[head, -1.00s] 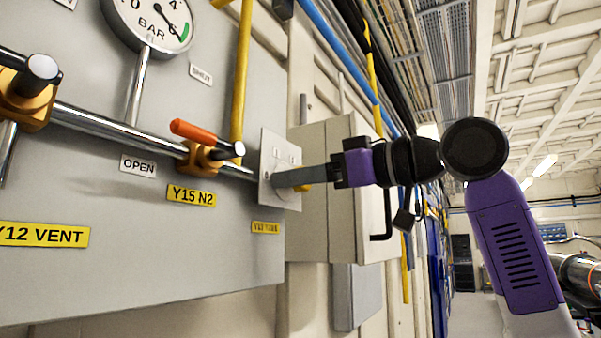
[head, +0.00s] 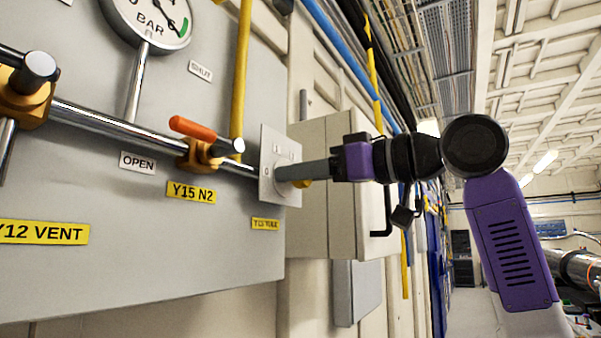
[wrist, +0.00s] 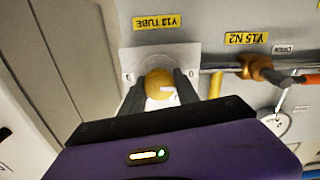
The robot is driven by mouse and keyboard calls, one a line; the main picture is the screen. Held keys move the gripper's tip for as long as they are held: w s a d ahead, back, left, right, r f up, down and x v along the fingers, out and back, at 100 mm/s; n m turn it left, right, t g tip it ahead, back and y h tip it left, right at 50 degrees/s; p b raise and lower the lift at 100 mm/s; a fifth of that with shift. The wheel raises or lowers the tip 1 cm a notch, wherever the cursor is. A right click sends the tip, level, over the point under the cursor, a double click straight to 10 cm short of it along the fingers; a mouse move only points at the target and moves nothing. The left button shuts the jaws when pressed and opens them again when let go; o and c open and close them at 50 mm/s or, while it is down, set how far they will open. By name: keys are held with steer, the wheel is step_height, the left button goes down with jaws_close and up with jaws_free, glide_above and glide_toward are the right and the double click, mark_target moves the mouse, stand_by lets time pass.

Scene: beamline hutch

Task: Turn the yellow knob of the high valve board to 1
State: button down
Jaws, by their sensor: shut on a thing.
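The yellow knob (wrist: 156,84) sits on a pale square plate (wrist: 128,57) on the valve board (wrist: 285,20). In the wrist view, which shows the labels upside down, a white mark shows on the knob's lower right part. My gripper (wrist: 159,82) is shut on the knob, with one dark finger on each side. In the head view only a sliver of the knob (head: 304,184) shows below my gripper (head: 283,173). The plate (head: 268,187) bears a 0 at its left and small marks along its top. Which mark the knob points at cannot be told.
To the left are the orange-handled Y15 N2 valve (head: 196,130), a chrome pipe (head: 110,124) and a pressure gauge (head: 150,20). A yellow pipe (head: 242,75) runs up the board. A beige cabinet (head: 312,210) stands just behind my gripper.

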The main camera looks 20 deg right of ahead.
steer(key=m+p, duration=0.1)
steer(key=m, duration=0.4)
steer(key=shift+r, duration=0.1)
steer(key=m+p, duration=0.1)
steer(key=m, duration=0.4)
steer(key=shift+d+m, duration=0.15)
steer(key=shift+m, duration=0.15)
stand_by(0.4)
steer(key=c, duration=0.9)
jaws_free()
steer(key=b+v, duration=0.2)
steer(key=v, duration=0.5)
steer(key=shift+s+d, duration=0.25)
